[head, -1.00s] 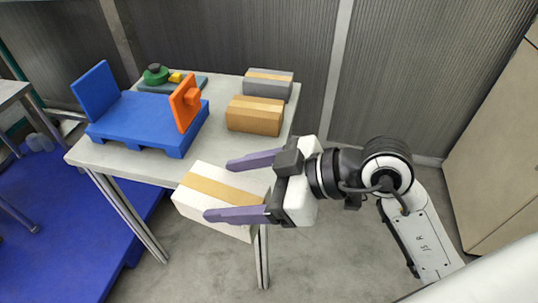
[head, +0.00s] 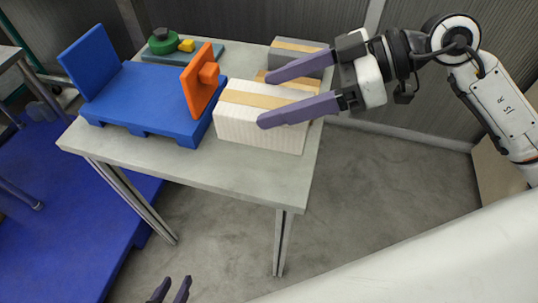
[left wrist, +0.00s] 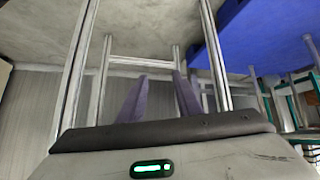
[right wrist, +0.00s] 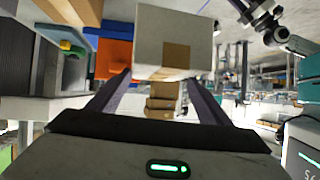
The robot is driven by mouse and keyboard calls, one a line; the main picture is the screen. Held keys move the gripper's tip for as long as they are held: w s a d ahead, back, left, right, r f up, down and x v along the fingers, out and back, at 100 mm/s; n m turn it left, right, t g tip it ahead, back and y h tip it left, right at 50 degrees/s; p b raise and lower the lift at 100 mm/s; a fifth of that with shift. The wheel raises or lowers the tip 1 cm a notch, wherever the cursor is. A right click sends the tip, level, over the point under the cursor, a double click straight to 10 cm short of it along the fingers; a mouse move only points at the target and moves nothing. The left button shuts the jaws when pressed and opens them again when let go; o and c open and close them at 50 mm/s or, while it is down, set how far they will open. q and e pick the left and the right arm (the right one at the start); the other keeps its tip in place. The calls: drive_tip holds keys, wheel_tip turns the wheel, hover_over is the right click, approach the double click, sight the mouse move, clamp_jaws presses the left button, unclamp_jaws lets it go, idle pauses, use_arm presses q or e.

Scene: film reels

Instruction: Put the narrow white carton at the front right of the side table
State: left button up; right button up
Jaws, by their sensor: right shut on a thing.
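The narrow white carton (head: 258,130), with a tan tape strip along its top, is over the right part of the grey side table (head: 190,175), just right of the blue platform. My right gripper (head: 265,100) is shut on it, one finger across its near upper side. The carton also shows between the fingers in the right wrist view (right wrist: 155,35). I cannot tell whether its underside touches the table. My left gripper (head: 170,293) is low at the bottom edge of the head view, empty, its fingers apart in the left wrist view (left wrist: 160,85).
A blue platform (head: 145,95) with an orange bracket (head: 198,85) fills the table's left middle. A brown carton (head: 314,130), mostly hidden, and a grey carton (head: 290,48) are behind the white one. A green reel (head: 162,42) is at the back. The table's front strip is clear.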

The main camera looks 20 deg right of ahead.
wheel_tip(320, 180, down, 5)
drive_tip(key=shift+r+b, duration=0.1)
drive_tip(key=shift+b, duration=0.35)
drive_tip(key=shift+f, duration=0.55)
wheel_tip(320, 180, down, 4)
drive_tip(key=shift+r+b, duration=0.2)
drive_tip(key=shift+b, duration=0.25)
use_arm(q)
drive_tip(key=shift+w+d+f, duration=0.1)
drive_tip(key=shift+w+f, duration=0.25)
drive_tip(key=shift+w, duration=0.3)
drive_tip(key=shift+s, duration=0.1)
drive_tip(key=shift+s+f, duration=0.1)
use_arm(e)
drive_tip(key=o, duration=2)
drive_tip(key=shift+f, duration=0.1)
drive_tip(key=shift+c, duration=0.2)
drive_tip(key=shift+d, duration=0.1)
drive_tip(key=v, duration=1.2)
